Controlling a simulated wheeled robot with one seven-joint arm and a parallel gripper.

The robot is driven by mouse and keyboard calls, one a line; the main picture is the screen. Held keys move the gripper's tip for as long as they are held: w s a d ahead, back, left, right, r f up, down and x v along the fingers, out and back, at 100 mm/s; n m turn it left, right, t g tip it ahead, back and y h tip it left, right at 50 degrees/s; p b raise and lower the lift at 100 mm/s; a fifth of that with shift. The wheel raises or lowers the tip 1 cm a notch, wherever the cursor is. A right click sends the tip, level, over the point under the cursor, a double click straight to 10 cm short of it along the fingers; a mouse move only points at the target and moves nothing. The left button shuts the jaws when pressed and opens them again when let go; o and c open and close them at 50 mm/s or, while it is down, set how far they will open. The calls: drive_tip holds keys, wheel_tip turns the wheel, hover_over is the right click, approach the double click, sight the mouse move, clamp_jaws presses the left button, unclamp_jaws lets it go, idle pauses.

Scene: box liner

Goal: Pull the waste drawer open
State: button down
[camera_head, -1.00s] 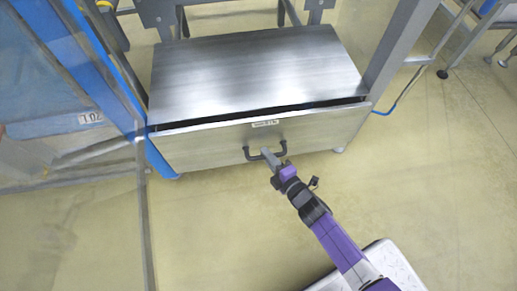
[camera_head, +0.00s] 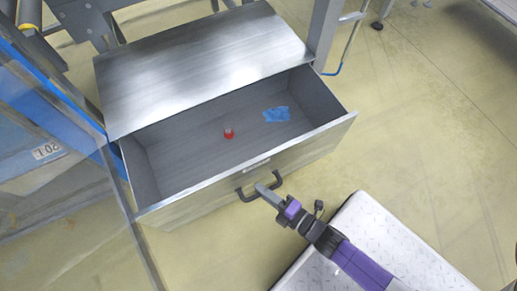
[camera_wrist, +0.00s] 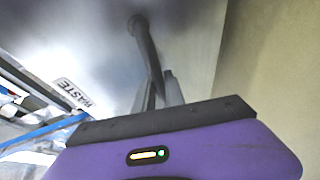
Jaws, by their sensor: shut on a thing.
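The waste drawer (camera_head: 200,205) is a grey metal drawer, pulled well out from under its cabinet top (camera_head: 200,62), so its inside shows. Its dark bar handle (camera_head: 243,195) sits on the front face. My gripper (camera_head: 264,191) is shut on the handle, reaching it from the lower right in the head view. In the wrist view the handle (camera_wrist: 146,45) runs down between my grey fingers (camera_wrist: 160,92). A label reading WASTE (camera_wrist: 73,93) shows at the left there.
Inside the drawer lie a small red item (camera_head: 228,133) and a crumpled blue piece (camera_head: 277,114). A clear panel with a blue frame (camera_head: 113,175) stands close at the drawer's left. Open floor (camera_head: 420,130) lies to the right.

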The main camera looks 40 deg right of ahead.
drive_tip(key=shift+s, duration=0.25)
drive_tip(key=c, duration=1.4)
unclamp_jaws()
drive_tip(key=s+r+p, duration=0.1)
drive_tip(key=s+p, duration=0.1)
drive_tip(key=s, duration=0.5)
drive_tip(key=shift+s+d+r, duration=0.15)
drive_tip(key=shift+s+d, duration=0.15)
